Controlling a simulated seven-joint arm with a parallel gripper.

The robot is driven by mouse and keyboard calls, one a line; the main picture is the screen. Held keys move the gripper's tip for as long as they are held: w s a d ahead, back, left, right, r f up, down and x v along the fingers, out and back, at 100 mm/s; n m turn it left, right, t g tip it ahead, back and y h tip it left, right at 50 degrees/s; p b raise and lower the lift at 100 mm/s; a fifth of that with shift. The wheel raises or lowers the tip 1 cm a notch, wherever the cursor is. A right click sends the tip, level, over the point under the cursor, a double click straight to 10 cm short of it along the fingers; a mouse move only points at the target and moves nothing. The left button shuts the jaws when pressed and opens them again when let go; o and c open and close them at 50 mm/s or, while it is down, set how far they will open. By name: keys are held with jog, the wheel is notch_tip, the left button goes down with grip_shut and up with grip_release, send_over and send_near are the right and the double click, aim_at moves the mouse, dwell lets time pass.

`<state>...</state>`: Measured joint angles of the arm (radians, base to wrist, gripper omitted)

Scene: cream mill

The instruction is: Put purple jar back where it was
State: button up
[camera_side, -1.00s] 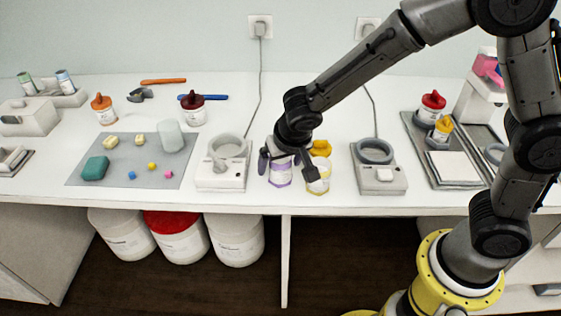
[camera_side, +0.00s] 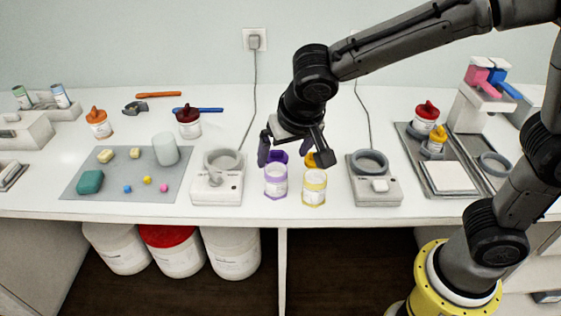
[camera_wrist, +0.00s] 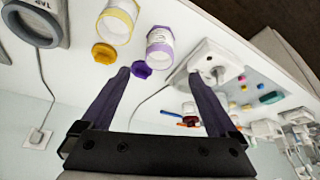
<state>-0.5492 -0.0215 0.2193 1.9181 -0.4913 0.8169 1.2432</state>
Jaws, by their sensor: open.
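The purple jar (camera_side: 276,183) stands upright and uncapped on the white bench, left of the yellow jar (camera_side: 313,188). It also shows in the wrist view (camera_wrist: 160,44). A purple lid (camera_side: 279,156) lies on the bench behind it, also seen in the wrist view (camera_wrist: 141,69). The yellow jar is uncapped too, with a yellow lid (camera_side: 311,160) behind it. My gripper (camera_side: 294,156) is open and empty, raised above and behind the two jars. In the wrist view its fingertips (camera_wrist: 158,73) are apart with nothing between them.
A device with a grey bowl (camera_side: 224,165) stands left of the jars, and one with a grey ring (camera_side: 370,165) stands right. A grey mat (camera_side: 110,188) holds small blocks and a pale cylinder. A tray (camera_side: 465,185) with red- and yellow-topped jars is at right.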

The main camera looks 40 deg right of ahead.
jog(key=s+d+r+n, duration=0.1)
jog(key=s+d+r, duration=0.4)
jog(key=s+d, duration=0.45)
jog(key=s+d+f+n+t+y, duration=0.1)
jog(key=s+d+n, duration=0.2)
jog(key=s, duration=0.7)
jog(key=shift+s+d+f+y, duration=0.15)
jog(key=shift+s+d+y, duration=0.05)
jog(key=shift+d+y, duration=0.2)
